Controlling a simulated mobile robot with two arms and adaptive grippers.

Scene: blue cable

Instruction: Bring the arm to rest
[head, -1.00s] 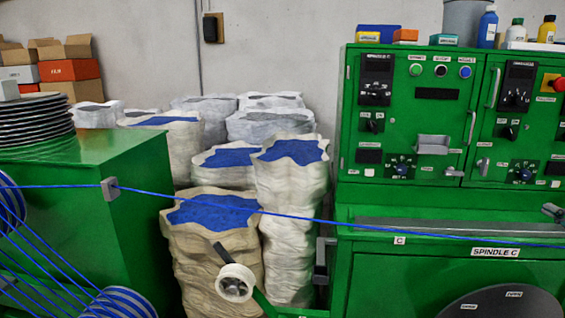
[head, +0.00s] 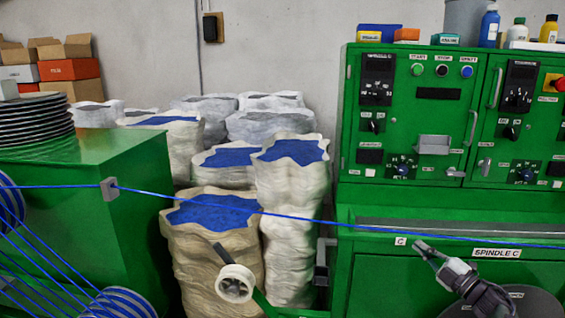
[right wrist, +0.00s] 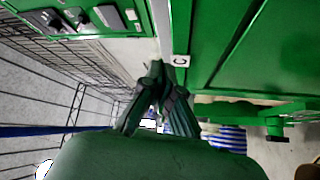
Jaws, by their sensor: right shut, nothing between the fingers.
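My right gripper (head: 424,248) is at the lower right of the head view, in front of the green machine's lower front, beside the "C" label. Its fingers are shut and nothing shows between them. In the right wrist view the fingertips (right wrist: 157,75) are together. The blue cable (head: 300,217) runs across the head view from the guide on the left cabinet to the right edge, passing close to the right fingertips. I cannot tell whether they touch. My left gripper is not in view.
The green control machine (head: 365,265) fills the right side. A green cabinet (head: 130,210) with blue cable spools (head: 120,303) stands left. A white pulley wheel (head: 235,283) stands low in the middle. Sacks of blue material (head: 215,235) stand behind it. A wire rack (right wrist: 85,70) shows in the wrist view.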

